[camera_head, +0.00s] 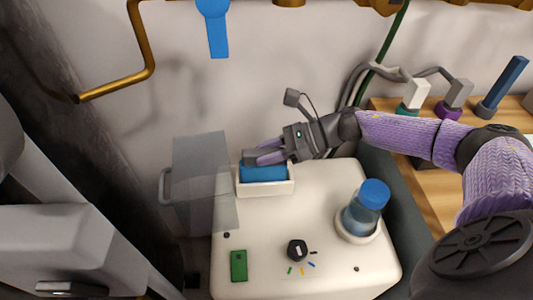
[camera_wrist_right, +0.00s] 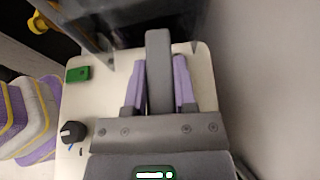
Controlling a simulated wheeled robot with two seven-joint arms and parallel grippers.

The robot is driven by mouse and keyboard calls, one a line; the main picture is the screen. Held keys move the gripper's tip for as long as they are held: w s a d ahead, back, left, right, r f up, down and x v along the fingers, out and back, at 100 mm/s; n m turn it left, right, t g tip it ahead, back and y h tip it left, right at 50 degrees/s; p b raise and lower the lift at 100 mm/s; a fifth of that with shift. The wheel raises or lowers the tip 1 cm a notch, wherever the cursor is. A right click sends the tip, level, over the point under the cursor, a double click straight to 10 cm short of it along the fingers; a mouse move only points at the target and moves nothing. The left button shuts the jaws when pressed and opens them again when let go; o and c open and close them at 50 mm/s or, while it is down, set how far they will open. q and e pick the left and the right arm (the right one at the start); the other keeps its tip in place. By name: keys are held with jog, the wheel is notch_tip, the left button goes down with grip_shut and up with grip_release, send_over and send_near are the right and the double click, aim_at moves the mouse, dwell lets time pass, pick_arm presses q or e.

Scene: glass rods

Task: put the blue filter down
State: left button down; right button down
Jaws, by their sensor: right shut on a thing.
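The blue filter (camera_head: 264,174) is a blue block with a grey grip on top. It sits at least partly inside the white rectangular holder (camera_head: 265,188) at the back of the white machine top. My right gripper (camera_head: 263,157) is shut on the grey grip, just above the blue block. In the right wrist view the grey grip (camera_wrist_right: 159,70) stands between the two purple fingers of my right gripper (camera_wrist_right: 160,85). The blue block is hidden in that view. How deep the filter sits is hard to tell. My left gripper is not in view.
A clear smoky cover (camera_head: 203,175) stands open just left of the holder. A blue-capped water container (camera_head: 366,205) stands at the right of the top. A black knob (camera_head: 297,250) and green panel (camera_head: 238,266) are at the front. A wooden table (camera_head: 435,195) lies right.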

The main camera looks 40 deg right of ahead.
jog(key=shift+f, duration=0.15)
jog(key=shift+c, duration=2.1)
grip_release()
jog(key=shift+r, duration=0.2)
jog(key=p+v, duration=0.3)
jog(key=v, duration=0.9)
jog(key=shift+f, duration=0.1)
